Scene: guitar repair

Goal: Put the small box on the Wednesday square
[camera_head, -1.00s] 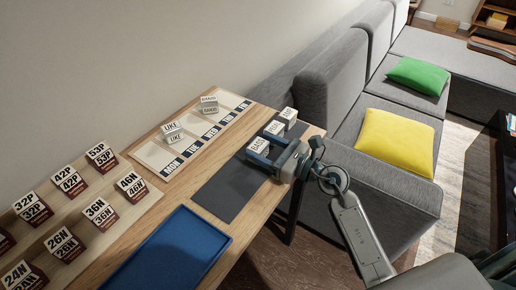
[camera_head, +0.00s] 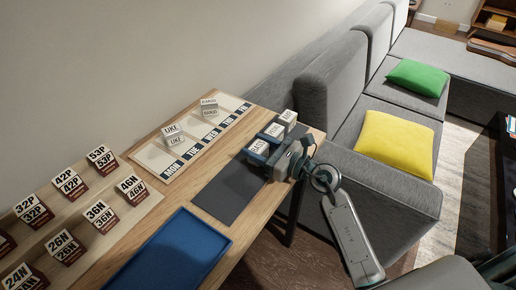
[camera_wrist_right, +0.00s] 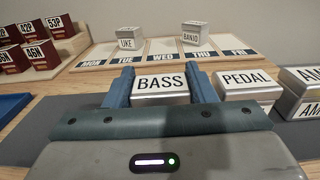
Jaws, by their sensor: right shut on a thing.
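My right gripper (camera_head: 266,156) is shut on the white BASS box (camera_wrist_right: 161,84), one blue finger on each side of it. The box is at the dark mat; whether it touches the mat is hidden. The day board (camera_head: 157,158) lies along the wall, labelled MON to FRI. Its Wednesday square (camera_head: 193,123) is bare, between the UKE box (camera_head: 174,136) on Tuesday and the BANJO box (camera_head: 209,108) on Thursday. The WED label (camera_wrist_right: 165,57) shows beyond the held box in the right wrist view. My left gripper is not in view.
The PEDAL box (camera_wrist_right: 247,86) and an AMP box (camera_head: 289,117) stand right beside the held box on the dark mat (camera_head: 228,192). A blue tray (camera_head: 180,248) lies nearer. Several labelled tags (camera_head: 69,183) stand on a wooden rack at left. The sofa (camera_head: 345,82) is right of the table.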

